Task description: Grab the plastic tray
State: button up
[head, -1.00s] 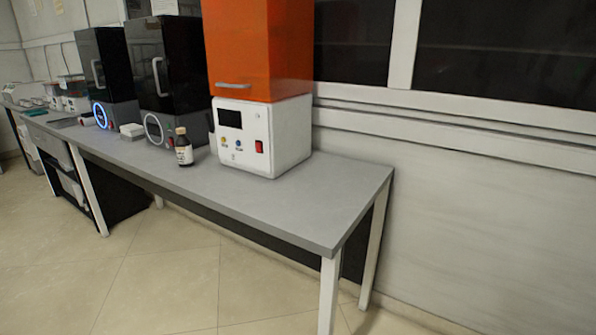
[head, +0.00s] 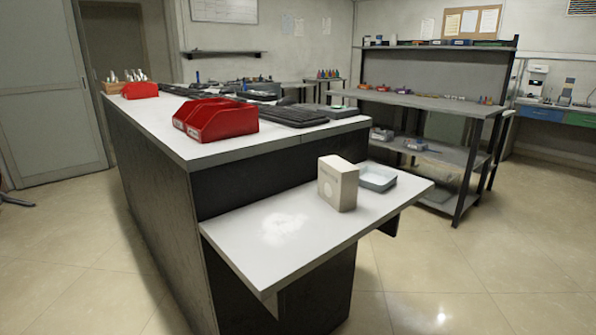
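A shallow pale blue-grey tray (head: 377,178), which looks like the plastic tray, lies on the low white side shelf (head: 300,236) at the end of the long counter. It sits just right of and behind an upright beige box (head: 338,183), which may hide a little of its left edge. My gripper is not in the head view.
The counter (head: 190,148) holds red bins (head: 216,119) and black keyboards (head: 283,114). A dark rack (head: 420,105) with small parts stands behind to the right. Open tiled floor (head: 470,265) lies in front and to the right of the shelf.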

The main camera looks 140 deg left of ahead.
aim_at(375, 180)
jog(key=u, duration=3.8)
jog(key=l+u, duration=0.3)
jog(key=l, duration=0.6)
jog(key=l+u, duration=0.25)
jog(key=l, duration=0.65)
